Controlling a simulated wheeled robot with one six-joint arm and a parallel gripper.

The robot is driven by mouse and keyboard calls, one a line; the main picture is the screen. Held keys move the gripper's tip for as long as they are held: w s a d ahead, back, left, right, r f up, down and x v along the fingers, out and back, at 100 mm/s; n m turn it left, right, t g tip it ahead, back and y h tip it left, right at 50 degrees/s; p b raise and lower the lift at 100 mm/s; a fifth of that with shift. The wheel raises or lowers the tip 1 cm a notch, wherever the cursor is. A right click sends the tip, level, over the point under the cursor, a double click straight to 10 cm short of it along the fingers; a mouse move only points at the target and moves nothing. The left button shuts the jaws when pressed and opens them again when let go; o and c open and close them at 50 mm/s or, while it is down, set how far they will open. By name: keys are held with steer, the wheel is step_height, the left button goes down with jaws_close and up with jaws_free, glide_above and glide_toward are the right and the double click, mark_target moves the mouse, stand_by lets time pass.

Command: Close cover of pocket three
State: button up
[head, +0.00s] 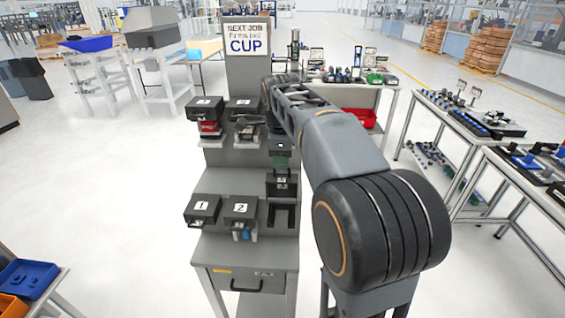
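The grey stand holds small dark pockets in two rows. The lower-left cover (202,207) is marked 1 and the cover beside it (240,208) is marked 2; both look lowered. To their right, in the third place, a dark cover (281,185) stands raised above an open pocket (281,218). Its number is too small to read surely, so I cannot confirm it is pocket three. My gripper (281,158) hangs just above this raised cover, under my arm. Contact with it cannot be told. The fingers are too small and dark to judge.
Two upper covers (204,103) (243,103) carry labels I cannot read; a red item shows under the left one. My arm hides the upper right. A drawer (246,284) is below. A table with a red bin (361,117) stands behind, workbenches (470,118) at right.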

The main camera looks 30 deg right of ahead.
steer(key=shift+w+f, duration=0.1)
steer(key=shift+f, duration=1)
jaws_close()
